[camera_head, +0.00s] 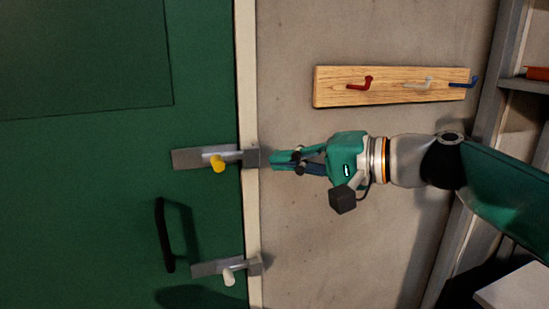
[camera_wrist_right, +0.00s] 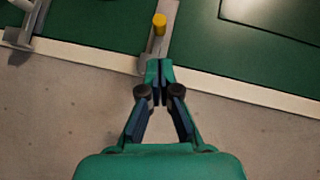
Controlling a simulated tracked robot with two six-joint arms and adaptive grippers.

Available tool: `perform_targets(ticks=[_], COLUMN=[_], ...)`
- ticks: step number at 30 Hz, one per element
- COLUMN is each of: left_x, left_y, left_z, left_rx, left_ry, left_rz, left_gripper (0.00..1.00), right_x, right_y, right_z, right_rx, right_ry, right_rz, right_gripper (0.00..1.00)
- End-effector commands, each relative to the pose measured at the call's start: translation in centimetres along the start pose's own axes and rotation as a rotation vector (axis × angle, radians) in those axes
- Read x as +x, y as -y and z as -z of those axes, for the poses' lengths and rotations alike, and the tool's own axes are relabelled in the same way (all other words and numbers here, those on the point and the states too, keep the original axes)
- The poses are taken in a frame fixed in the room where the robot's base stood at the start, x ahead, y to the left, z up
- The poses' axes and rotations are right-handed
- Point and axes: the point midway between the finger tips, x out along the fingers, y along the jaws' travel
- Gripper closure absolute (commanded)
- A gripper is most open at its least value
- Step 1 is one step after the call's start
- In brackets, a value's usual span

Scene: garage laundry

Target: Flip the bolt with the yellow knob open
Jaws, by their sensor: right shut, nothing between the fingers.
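The bolt with the yellow knob (camera_head: 217,162) is the upper of two bolts on the green door (camera_head: 90,190). Its grey plate (camera_head: 187,158) lies on the door, and its bar reaches right across the pale frame edge to a grey keeper (camera_head: 252,158). My right gripper (camera_head: 273,160) is shut and empty, its tips just right of the keeper; I cannot tell if they touch it. In the right wrist view the shut fingertips (camera_wrist_right: 159,64) are at the keeper end, with the yellow knob (camera_wrist_right: 159,24) beyond them. My left gripper is not in view.
A second bolt with a white knob (camera_head: 229,276) sits lower on the door, near a black handle (camera_head: 164,235). A wooden rack (camera_head: 390,87) with red, white and blue hooks is on the wall above my right arm. Shelving (camera_head: 497,60) stands at the right.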

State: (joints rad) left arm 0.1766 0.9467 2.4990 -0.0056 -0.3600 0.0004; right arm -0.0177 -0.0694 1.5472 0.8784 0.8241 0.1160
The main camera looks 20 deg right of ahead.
Motion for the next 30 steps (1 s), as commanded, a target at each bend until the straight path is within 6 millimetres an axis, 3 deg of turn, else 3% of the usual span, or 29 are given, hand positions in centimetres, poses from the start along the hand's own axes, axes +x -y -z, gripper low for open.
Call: perform_targets(ticks=[9,15,30], left_x=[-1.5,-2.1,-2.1], left_y=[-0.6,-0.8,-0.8], left_z=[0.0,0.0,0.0], left_rx=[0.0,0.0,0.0], left_ry=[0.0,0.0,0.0], left_rz=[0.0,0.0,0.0], left_gripper=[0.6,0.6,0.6], right_x=[5.5,8.1,8.9], right_y=[0.1,0.1,-0.1], right_z=[-0.1,-0.1,-0.1], right_rx=[0.003,0.002,0.001], right_ry=[0.006,0.003,0.001], right_rz=[-0.003,-0.002,-0.001], right_gripper=[1.0,1.0,1.0])
